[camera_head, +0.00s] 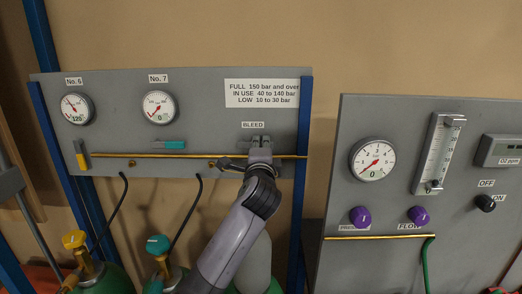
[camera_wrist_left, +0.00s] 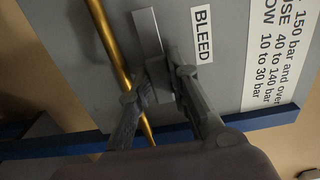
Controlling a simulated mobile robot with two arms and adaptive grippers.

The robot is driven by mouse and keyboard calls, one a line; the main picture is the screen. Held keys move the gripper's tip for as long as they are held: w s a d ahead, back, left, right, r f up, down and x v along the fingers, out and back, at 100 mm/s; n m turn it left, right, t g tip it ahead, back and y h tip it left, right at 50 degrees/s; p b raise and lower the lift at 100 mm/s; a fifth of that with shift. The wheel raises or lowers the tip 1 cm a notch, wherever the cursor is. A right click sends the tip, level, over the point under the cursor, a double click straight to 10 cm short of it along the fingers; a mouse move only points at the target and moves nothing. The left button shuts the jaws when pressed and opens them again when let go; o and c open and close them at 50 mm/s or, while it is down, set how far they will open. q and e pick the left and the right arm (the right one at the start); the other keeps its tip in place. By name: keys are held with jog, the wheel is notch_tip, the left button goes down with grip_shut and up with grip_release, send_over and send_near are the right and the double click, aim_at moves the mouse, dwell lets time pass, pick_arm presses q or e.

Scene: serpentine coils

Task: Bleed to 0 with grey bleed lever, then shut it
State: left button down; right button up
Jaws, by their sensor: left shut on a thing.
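The grey bleed lever (camera_wrist_left: 148,34) is on the grey panel under the BLEED label (camera_head: 252,125). In the left wrist view it lies beside the brass pipe (camera_wrist_left: 108,36), roughly along it. My left gripper (camera_head: 260,150) is at the lever and covers most of it in the head view. In the left wrist view its fingers (camera_wrist_left: 157,82) are closed on the lever's lower part. The No. 7 gauge (camera_head: 158,107) shows 0. The No. 6 gauge (camera_head: 75,107) shows about 120. My right gripper is not in view.
A yellow lever (camera_head: 82,156) hangs down at the left and a teal lever (camera_head: 170,144) lies level. Cylinders with a yellow knob (camera_head: 74,239) and a teal knob (camera_head: 157,244) stand below. A second panel (camera_head: 330,205) with purple knobs is at the right.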

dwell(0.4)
pick_arm(q)
jog(key=c, duration=1.5)
grip_release()
jog(key=s, duration=1.2)
